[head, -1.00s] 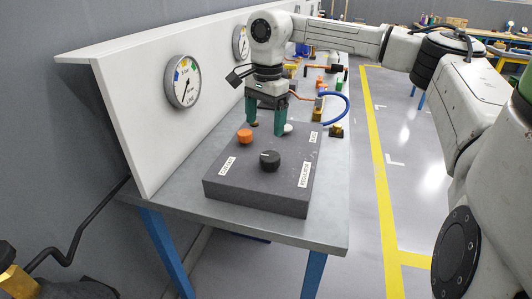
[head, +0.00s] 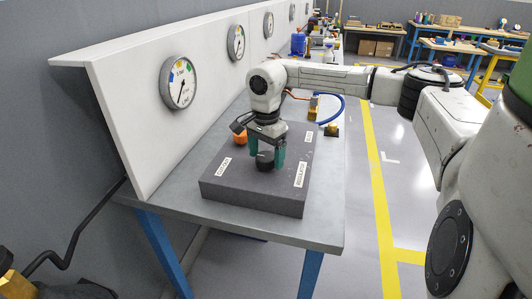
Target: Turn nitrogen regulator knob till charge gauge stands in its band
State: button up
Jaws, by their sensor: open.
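The black regulator knob (head: 265,160) stands on top of a dark grey box (head: 253,197), near a label that seems to read REGULATOR. My gripper (head: 266,164) points down over the knob, with one green finger on each side of it. It is open; I cannot tell whether the fingers touch the knob. The nearest round gauge (head: 180,83) is on the white sloping panel at left. It has coloured bands on its upper part; its needle is too small to read surely against them. I cannot tell which band is the charge band.
An orange knob (head: 240,138) sits on the box just behind and left of my gripper. A second gauge (head: 236,43) is farther along the panel (head: 130,120). A blue hose (head: 335,98) and brass fitting (head: 332,129) lie behind the box. The bench's front right corner is bare.

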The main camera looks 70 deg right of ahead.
jog(key=shift+c, duration=0.5)
jog(key=c, duration=1)
jog(key=shift+o, duration=0.2)
